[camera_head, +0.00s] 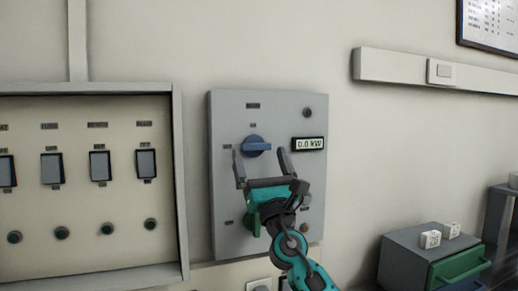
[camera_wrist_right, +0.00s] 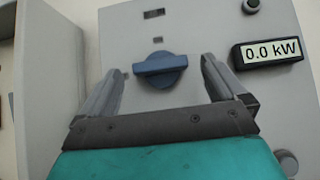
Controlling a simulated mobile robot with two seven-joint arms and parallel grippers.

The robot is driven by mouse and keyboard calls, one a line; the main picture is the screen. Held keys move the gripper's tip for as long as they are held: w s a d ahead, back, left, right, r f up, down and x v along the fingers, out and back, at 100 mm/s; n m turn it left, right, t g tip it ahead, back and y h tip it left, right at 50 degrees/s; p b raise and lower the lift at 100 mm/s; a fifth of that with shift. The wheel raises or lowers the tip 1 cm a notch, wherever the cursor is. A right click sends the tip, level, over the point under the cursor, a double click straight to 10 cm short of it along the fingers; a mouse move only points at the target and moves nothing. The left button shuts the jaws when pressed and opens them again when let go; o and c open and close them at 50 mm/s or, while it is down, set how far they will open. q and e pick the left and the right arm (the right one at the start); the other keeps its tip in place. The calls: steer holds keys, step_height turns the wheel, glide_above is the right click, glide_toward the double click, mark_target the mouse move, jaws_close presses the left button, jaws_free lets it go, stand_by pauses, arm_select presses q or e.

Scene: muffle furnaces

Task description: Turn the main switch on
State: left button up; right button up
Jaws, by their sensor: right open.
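The main switch is a blue rotary knob (camera_head: 256,146) on a grey wall panel (camera_head: 225,115). Its handle lies roughly horizontal in both views; it also shows in the right wrist view (camera_wrist_right: 161,68). My right gripper (camera_head: 260,160) is open and in front of the panel, just below the knob. In the right wrist view its fingers (camera_wrist_right: 160,80) stand to either side of the knob, with no visible contact. A display (camera_head: 309,143) right of the knob reads 0.0 kW. My left gripper is not in view.
A breaker box (camera_head: 80,225) with several switches and round knobs is at the left. A green knob (camera_head: 252,222) is low on the panel, partly behind my gripper. A grey drawer unit (camera_head: 405,258) with two white cubes stands at the lower right.

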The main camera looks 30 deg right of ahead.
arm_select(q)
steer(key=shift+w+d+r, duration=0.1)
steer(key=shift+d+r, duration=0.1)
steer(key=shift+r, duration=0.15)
arm_select(e)
steer(key=shift+w+d+r+y, duration=0.1)
steer(key=shift+w+r+y, duration=0.2)
steer(key=shift+w+r, duration=0.25)
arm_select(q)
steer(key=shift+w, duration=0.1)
arm_select(e)
steer(key=shift+c, duration=0.2)
steer(key=shift+c, duration=1.4)
steer(key=c, duration=0.7)
steer(key=shift+c, duration=0.2)
